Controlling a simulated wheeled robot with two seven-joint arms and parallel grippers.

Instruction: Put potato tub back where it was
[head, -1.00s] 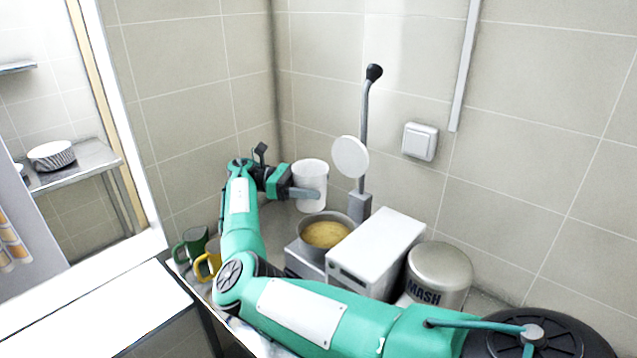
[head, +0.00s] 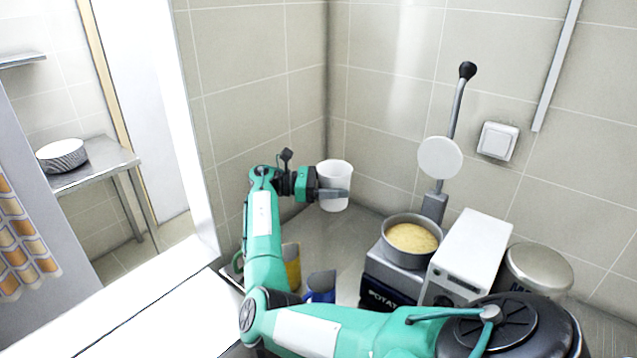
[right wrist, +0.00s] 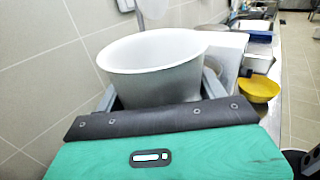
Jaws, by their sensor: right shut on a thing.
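A plain white tub (head: 335,172) is held upright in my right gripper (head: 332,193), above the back-left part of the counter. No label shows on the tub. In the right wrist view the tub (right wrist: 155,70) sits between the two grey fingers, which press on its sides. A dark box (head: 382,293) with lettering beginning "POTAT" stands to the right of the tub, and a pot of yellow contents (head: 410,238) sits over it. My left gripper is not in view.
Right of the pot stand a white box (head: 476,243) and a metal-lidded canister (head: 540,266). A yellow mug (head: 291,266) and a blue mug (head: 321,285) are close beside my right arm. A round-headed tool (head: 440,158) rises behind the pot. Bare counter (head: 345,240) lies below the tub.

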